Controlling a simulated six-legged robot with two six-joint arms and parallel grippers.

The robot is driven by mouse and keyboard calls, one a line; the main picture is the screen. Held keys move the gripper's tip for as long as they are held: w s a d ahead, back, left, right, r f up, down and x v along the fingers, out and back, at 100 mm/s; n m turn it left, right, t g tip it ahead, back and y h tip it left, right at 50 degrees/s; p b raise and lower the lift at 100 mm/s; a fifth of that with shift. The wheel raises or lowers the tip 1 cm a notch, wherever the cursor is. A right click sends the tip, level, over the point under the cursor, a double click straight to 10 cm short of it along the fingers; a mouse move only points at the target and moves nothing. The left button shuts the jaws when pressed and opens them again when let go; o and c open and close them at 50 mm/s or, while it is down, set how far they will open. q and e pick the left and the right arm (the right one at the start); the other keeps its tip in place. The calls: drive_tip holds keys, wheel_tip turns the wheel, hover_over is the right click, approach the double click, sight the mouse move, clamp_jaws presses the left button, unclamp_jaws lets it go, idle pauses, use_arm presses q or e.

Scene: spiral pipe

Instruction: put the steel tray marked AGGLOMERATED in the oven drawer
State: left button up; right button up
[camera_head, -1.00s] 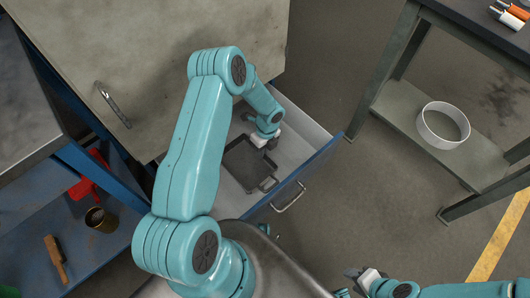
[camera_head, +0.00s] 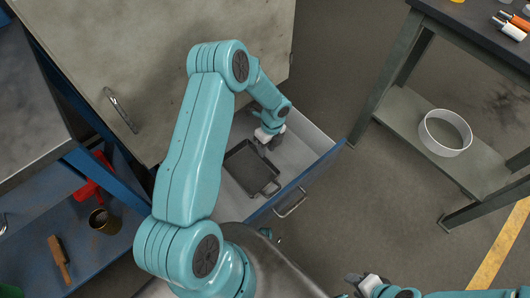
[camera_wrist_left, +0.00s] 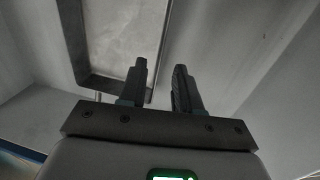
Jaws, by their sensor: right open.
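The dark steel tray (camera_head: 250,168) lies flat inside the open oven drawer (camera_head: 309,150), with a handle at its lower right end. No marking is readable on it. My left gripper (camera_head: 268,143) is low in the drawer at the tray's upper right end. In the left wrist view, the two fingers of my left gripper (camera_wrist_left: 160,82) are apart with nothing gripped between them. The left finger overlaps the rim of the tray (camera_wrist_left: 116,86), and the right finger is clear of it. My right gripper (camera_head: 360,282) is open and empty at the bottom, away from the drawer.
The drawer's blue front has a metal handle (camera_head: 291,203). A blue shelf at left holds a brown can (camera_head: 104,221) and a brush (camera_head: 59,258). Floor between drawer and table is clear.

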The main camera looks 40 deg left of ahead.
use_arm(q)
wheel_tip(320, 180, up, 7)
drive_tip(key=w+p, duration=0.1)
drive_tip(key=shift+w, duration=0.1)
idle(0.5)
wheel_tip(320, 180, up, 10)
drive_tip(key=p, duration=1)
drive_tip(key=shift+s, duration=0.6)
drive_tip(key=shift+s, duration=0.15)
